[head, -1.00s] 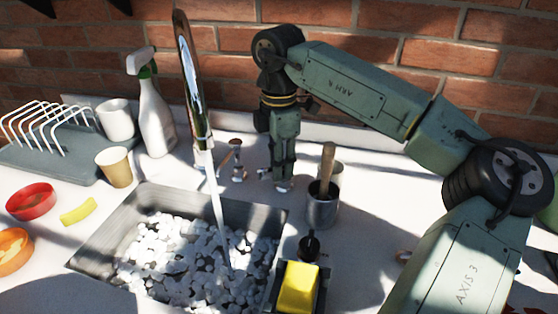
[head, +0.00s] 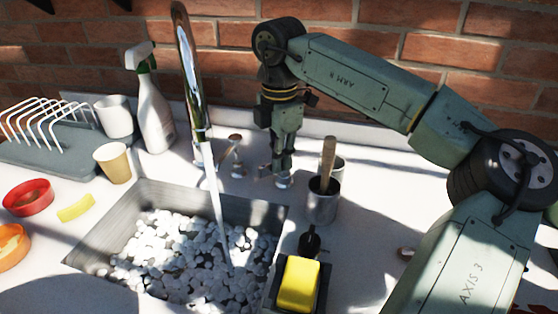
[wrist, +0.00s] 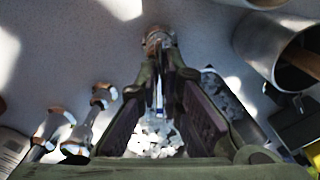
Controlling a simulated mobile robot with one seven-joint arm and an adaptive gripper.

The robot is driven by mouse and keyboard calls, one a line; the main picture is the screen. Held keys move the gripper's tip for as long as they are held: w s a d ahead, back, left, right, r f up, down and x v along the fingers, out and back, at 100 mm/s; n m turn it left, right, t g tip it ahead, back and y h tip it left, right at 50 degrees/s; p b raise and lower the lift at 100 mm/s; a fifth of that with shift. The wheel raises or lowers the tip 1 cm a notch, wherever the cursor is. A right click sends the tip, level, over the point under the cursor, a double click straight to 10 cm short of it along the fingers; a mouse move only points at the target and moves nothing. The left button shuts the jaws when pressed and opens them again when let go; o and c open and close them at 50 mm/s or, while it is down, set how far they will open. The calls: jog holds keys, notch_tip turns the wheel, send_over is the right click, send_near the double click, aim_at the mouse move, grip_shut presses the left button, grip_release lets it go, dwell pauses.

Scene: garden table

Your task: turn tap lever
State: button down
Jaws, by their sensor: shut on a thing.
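The tall chrome tap spout (head: 188,75) stands behind the sink, and a pale stream (head: 216,200) falls from it. A small metal tap fitting with a brown top (head: 235,150) stands to the right of the spout. My gripper (head: 282,172) points down at the counter, right of that fitting. In the wrist view my gripper (wrist: 158,75) is shut on a chrome piece with a copper-coloured end (wrist: 157,36), which looks like the tap lever. Its lower part is mostly hidden between the fingers. More chrome fittings (wrist: 75,130) show at the left of the wrist view.
A metal pot (head: 322,205) with a wooden handle stands close to my gripper's right. The sink (head: 255,215) with white pebble-like pieces lies in front, with a yellow sponge (head: 298,285) at its right. A spray bottle (head: 152,115) and cup (head: 113,163) stand left. The brick wall is behind.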

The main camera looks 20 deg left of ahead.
jog(key=shift+n, duration=0.3)
jog(key=c, duration=1.7)
grip_release()
jog(key=shift+r, duration=0.1)
notch_tip(320, 180, up, 12)
jog(key=shift+f, duration=0.1)
jog(key=shift+f, duration=0.1)
